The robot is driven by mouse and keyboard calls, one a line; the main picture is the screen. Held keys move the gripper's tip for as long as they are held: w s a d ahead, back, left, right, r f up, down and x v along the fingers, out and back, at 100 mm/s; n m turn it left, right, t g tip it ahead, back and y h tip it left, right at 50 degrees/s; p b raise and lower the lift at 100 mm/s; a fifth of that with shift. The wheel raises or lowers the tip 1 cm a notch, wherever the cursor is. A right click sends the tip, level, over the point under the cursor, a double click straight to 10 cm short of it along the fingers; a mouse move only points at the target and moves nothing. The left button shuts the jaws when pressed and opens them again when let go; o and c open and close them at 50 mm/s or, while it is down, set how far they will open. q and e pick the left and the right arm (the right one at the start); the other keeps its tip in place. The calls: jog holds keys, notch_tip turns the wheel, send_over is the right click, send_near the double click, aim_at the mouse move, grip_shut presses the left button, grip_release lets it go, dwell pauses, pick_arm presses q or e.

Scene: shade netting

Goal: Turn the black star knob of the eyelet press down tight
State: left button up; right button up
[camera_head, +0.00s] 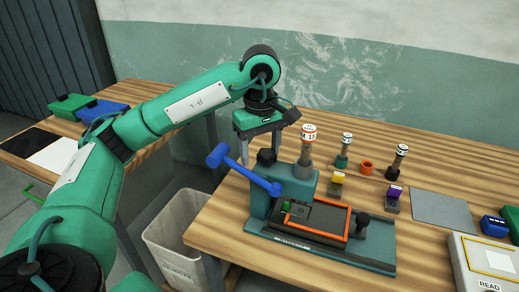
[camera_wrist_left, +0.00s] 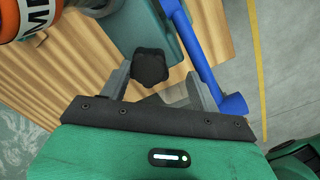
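The eyelet press (camera_head: 298,186) is a teal block on a base plate, standing on the wooden bench. Its black star knob (camera_head: 266,157) sits at the upper left of the block. My left gripper (camera_head: 261,152) is just above the knob, pointing down, with its fingers apart. In the left wrist view the knob (camera_wrist_left: 150,68) lies between the open fingers, closer to the left one. I cannot tell whether that finger touches it. The blue lever (camera_head: 240,170) of the press slants beside the knob; in the wrist view it passes by the right finger. My right gripper is not in view.
A die with an orange-and-white cap (camera_head: 309,133) stands right of the knob, close to my gripper. Other dies and small blocks stand farther right. An orange-framed tray (camera_head: 318,232) lies on the press base. A pale bin (camera_head: 180,230) stands below the bench's left edge.

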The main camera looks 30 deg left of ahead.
pick_arm(q)
jog(key=shift+f, duration=0.55)
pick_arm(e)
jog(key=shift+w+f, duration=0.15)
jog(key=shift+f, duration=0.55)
pick_arm(q)
jog(key=shift+w+d+r+p, duration=0.1)
jog(key=shift+r+p, duration=0.4)
jog(key=shift+p, duration=0.05)
jog(key=shift+w+d+r+p, duration=0.3)
jog(key=shift+r+p, duration=0.1)
jog(key=shift+r, duration=0.1)
jog(key=shift+w+d+r+p, duration=0.15)
jog(key=shift+d+r+p, duration=0.1)
jog(key=shift+r+p, duration=0.2)
jog(key=shift+s+a+r, duration=0.1)
jog(key=shift+a+r, duration=0.05)
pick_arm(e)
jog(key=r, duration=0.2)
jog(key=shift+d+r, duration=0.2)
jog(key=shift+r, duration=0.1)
pick_arm(q)
jog(key=shift+n, duration=1)
jog(key=n, duration=0.3)
jog(key=shift+n+p, duration=0.35)
jog(key=shift+n, duration=0.05)
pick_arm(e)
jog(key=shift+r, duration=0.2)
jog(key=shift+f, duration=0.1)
